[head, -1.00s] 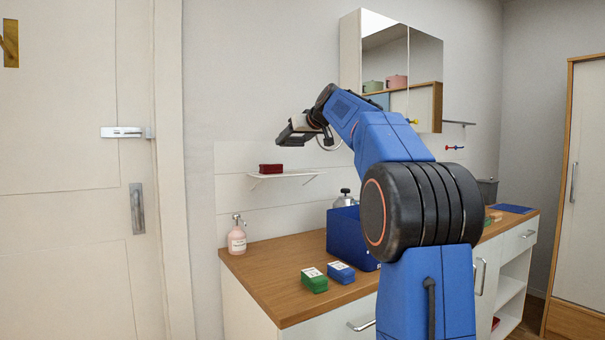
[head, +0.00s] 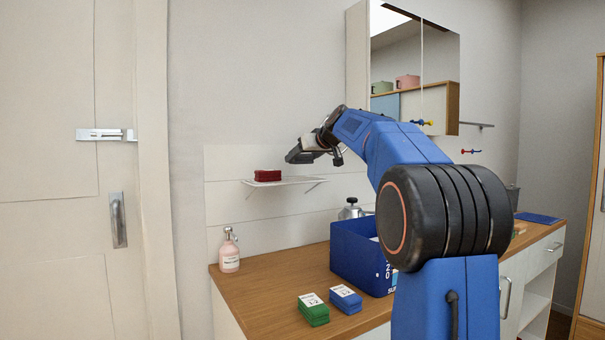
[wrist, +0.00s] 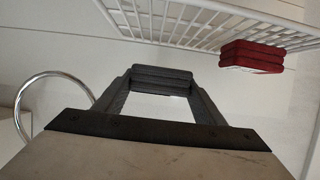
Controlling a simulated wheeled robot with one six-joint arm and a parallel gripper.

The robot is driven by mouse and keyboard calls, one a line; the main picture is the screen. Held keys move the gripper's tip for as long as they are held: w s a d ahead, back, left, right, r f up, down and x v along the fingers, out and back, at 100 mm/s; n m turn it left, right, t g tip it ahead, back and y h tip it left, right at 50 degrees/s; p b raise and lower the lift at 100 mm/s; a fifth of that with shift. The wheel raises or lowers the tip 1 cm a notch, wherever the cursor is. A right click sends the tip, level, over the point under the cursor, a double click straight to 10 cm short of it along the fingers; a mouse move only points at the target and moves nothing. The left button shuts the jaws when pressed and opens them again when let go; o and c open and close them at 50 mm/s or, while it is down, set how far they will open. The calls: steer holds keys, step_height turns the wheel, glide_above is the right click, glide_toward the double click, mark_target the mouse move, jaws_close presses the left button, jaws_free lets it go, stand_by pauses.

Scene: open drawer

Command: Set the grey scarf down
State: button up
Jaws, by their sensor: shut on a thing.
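My gripper (wrist: 161,97) is shut on the grey scarf (wrist: 162,75), a dark grey folded bundle between the fingertips in the wrist view. In the head view my gripper (head: 299,156) is raised above the counter, just right of and slightly higher than the red folded cloth on the wall shelf. The scarf is hard to tell from the dark gripper there. The scarf is held in the air, apart from the shelf.
A white wire shelf (head: 286,182) holds a red folded cloth (head: 268,176); its right part is clear. Below, the wooden counter (head: 262,292) carries a pink soap bottle (head: 229,252), green (head: 313,311) and blue (head: 346,300) boxes and a blue bin (head: 350,260). A mirror cabinet (head: 390,55) hangs above.

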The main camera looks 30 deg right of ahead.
steer(key=shift+f, duration=2.45)
steer(key=o, duration=1.1)
steer(key=shift+f, duration=0.1)
steer(key=shift+s+r, duration=0.25)
steer(key=shift+s, duration=0.05)
steer(key=v, duration=1.1)
steer(key=shift+s+r, duration=0.1)
steer(key=shift+s, duration=0.1)
